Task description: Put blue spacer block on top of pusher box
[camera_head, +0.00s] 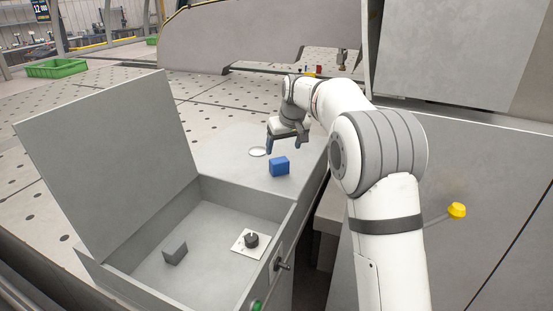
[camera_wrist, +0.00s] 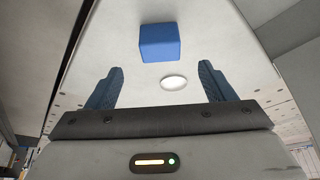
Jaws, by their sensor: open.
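The blue spacer block (camera_head: 279,167) sits on a flat light grey surface behind the open box. In the wrist view the blue block (camera_wrist: 160,43) lies beyond my fingertips, roughly centred between them and apart from both. My gripper (camera_head: 283,143) is above that surface, close to the block, with its fingers pointing down. In the wrist view my gripper (camera_wrist: 160,82) is open and empty, its two blue fingers wide apart. I cannot tell for certain which part is the pusher box; a grey box with a raised lid (camera_head: 236,192) stands at the front.
A white round disc (camera_head: 257,152) lies beside the block. Inside the open box are a small grey block (camera_head: 175,253) and a black knob on a white plate (camera_head: 250,241). The raised lid (camera_head: 108,160) stands tall at left. A yellow-tipped lever (camera_head: 457,210) is at right.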

